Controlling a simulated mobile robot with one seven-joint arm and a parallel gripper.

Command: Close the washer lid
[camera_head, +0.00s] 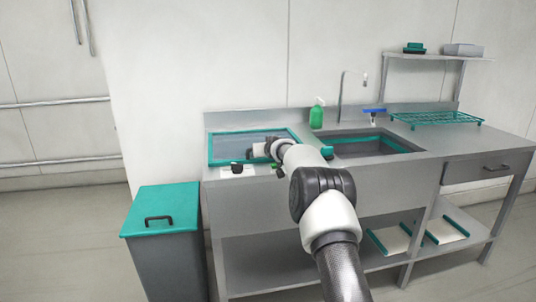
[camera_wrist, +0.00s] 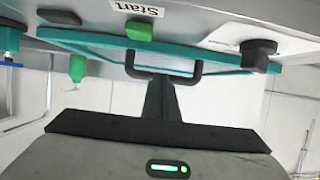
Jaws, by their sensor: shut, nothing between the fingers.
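The washer lid (camera_head: 226,148) is a glass panel in a teal frame at the left of the steel counter. It looks about flat on the counter in the head view; a small gap beneath it cannot be ruled out. In the wrist view, which is turned upside down, the lid (camera_wrist: 90,47) shows at a shallow angle with a black handle (camera_wrist: 197,70). My gripper (camera_wrist: 163,82) is shut and empty, its tips at or just in front of the handle's middle; contact cannot be told. In the head view my gripper (camera_head: 262,150) is over the lid, partly hiding it.
A green button (camera_wrist: 139,31), a Start label (camera_wrist: 137,8) and a black knob (camera_wrist: 258,54) sit beside the lid. A green soap bottle (camera_head: 317,114) and a sink (camera_head: 375,148) are to the right. A teal-lidded bin (camera_head: 163,205) stands at the left.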

